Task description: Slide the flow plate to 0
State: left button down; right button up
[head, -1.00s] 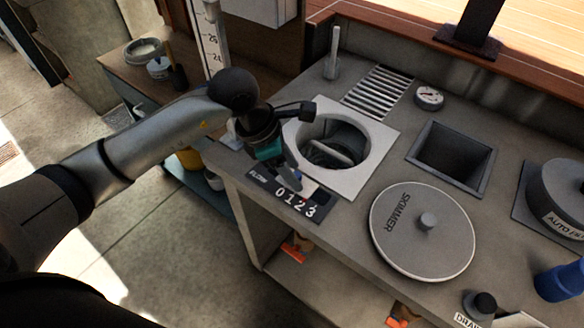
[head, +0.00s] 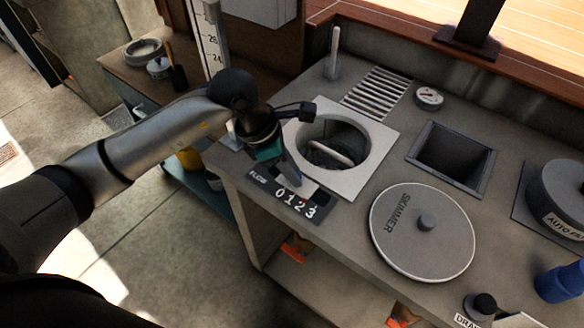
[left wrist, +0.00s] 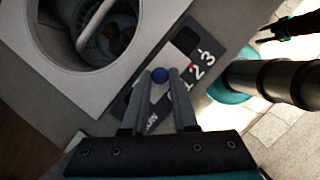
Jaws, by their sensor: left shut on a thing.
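The dark flow scale (head: 260,180) with white numbers 0 to 3 lies along the counter's front edge, beside the round opening. It also shows in the left wrist view (left wrist: 216,52). In the head view the fingers hide the knob and part of the plate.
The square white frame (head: 372,135) of the round opening lies just behind the scale. A skimmer lid (head: 410,245), a square pit (head: 452,157) and a slotted grate (head: 377,92) are on the counter. The counter drops off in front of the scale.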

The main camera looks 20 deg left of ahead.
pick_arm(q)
jog(key=shift+w+a, duration=0.1)
dwell(0.7)
jog(key=a, duration=0.1)
jog(key=w+a+b, duration=0.1)
jog(key=a, duration=0.1)
jog(key=a+b, duration=0.1)
jog(key=shift+w+a+f, duration=0.1)
jog(key=shift+w+a, duration=0.3)
jog(key=shift+a, duration=0.1)
jog(key=c, duration=0.7)
grip_release()
jog(key=shift+r, duration=0.2)
jog(key=p+v, duration=0.1)
jog(key=v, duration=1.4)
